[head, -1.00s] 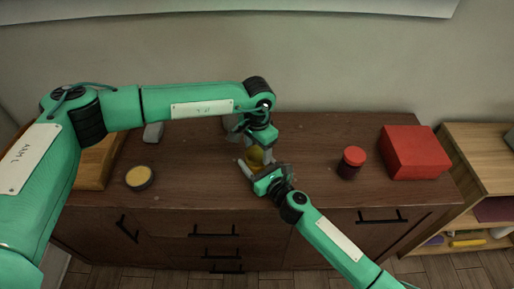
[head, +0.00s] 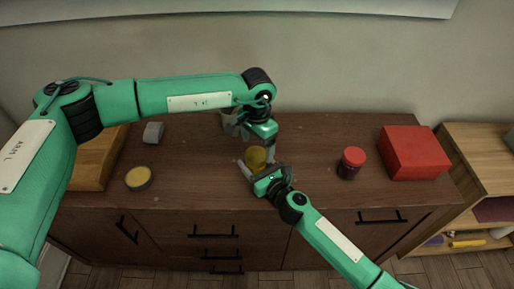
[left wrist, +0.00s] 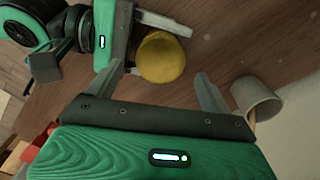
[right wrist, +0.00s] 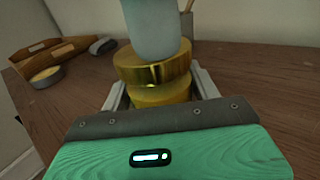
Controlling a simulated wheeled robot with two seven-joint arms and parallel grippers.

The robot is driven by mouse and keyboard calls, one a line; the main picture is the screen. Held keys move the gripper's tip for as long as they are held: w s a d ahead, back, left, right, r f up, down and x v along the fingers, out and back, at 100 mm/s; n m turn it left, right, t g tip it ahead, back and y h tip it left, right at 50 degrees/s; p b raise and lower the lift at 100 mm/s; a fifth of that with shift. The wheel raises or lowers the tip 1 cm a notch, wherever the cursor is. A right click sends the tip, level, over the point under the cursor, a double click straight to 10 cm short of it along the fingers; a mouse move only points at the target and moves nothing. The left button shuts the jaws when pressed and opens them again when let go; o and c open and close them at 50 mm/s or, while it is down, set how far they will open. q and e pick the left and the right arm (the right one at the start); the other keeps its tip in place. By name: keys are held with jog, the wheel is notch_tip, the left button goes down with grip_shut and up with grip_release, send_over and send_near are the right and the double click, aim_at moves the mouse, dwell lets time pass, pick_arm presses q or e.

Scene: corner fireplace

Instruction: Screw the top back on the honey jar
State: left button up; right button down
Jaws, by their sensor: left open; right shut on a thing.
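The honey jar, amber-yellow with a gold top, stands on the brown cabinet top; its top (head: 256,155) shows in the head view and the left wrist view (left wrist: 163,57). In the right wrist view the gold top (right wrist: 153,66) sits on the jar body (right wrist: 160,95); I cannot tell how tightly. My right gripper (head: 258,168) is shut around the jar from the front. My left gripper (head: 256,140) is open above and behind the top, its fingers spread and apart from it. A pale grey shape hides part of the top in the right wrist view.
A pale cup (left wrist: 257,98) stands close behind the jar. A red-lidded jar (head: 351,162) and red box (head: 414,153) are to the right. A round yellow-topped tin (head: 138,178), grey object (head: 153,132) and wooden tray (head: 97,160) are to the left.

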pick_arm(q)
notch_tip(320, 180, up, 2)
jog(key=shift+c, duration=0.3)
